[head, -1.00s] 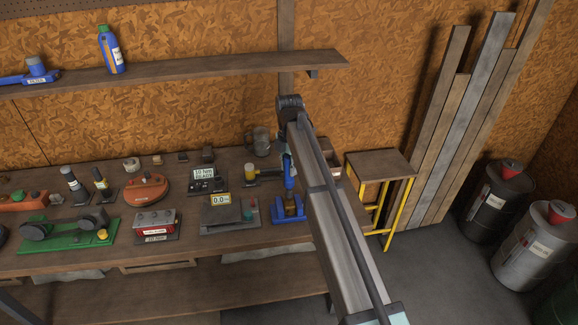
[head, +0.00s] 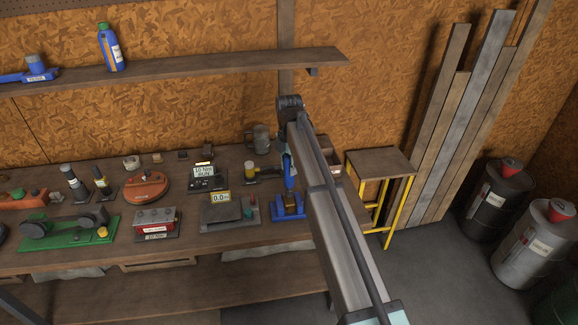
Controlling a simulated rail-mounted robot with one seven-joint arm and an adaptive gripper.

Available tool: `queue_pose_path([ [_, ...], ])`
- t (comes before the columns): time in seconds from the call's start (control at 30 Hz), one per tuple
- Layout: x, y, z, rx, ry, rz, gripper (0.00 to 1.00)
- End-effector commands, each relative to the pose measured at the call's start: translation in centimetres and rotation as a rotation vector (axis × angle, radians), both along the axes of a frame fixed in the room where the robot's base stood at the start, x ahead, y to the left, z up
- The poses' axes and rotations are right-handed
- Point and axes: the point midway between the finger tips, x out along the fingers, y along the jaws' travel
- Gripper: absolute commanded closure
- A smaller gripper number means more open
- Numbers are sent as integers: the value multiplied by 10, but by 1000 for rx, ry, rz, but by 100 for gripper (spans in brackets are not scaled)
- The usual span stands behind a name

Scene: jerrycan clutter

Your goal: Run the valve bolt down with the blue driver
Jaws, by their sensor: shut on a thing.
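The blue driver (head: 289,172) stands upright over the blue valve base (head: 290,217) at the right part of the bench. Its lower end meets the brass-coloured valve part (head: 291,203); the bolt itself is too small to make out. My gripper (head: 287,150) is at the driver's top, mostly hidden behind my own arm, and shut on the driver. A small controller (head: 207,180) to the left shows a sign with "10 Nm" and a second line that looks like "RUN". A grey unit (head: 226,211) beside the valve base shows "0.0".
A yellow-legged stand (head: 379,165) is at right.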

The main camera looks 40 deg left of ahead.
Motion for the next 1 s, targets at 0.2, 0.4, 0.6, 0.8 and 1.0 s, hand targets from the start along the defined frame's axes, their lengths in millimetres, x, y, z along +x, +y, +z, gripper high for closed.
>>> queue_pose_path([
  [0.2,-1,-1,-3,-3,3,0,100],
  [0.4,-1,-1,-3,-4,3,0,100],
  [0.6,-1,-1,-3,-4,4,0,100],
  [0.8,-1,-1,-1,-4,4,0,100],
  [1.0,-1,-1,4,-4,4,0,100],
])
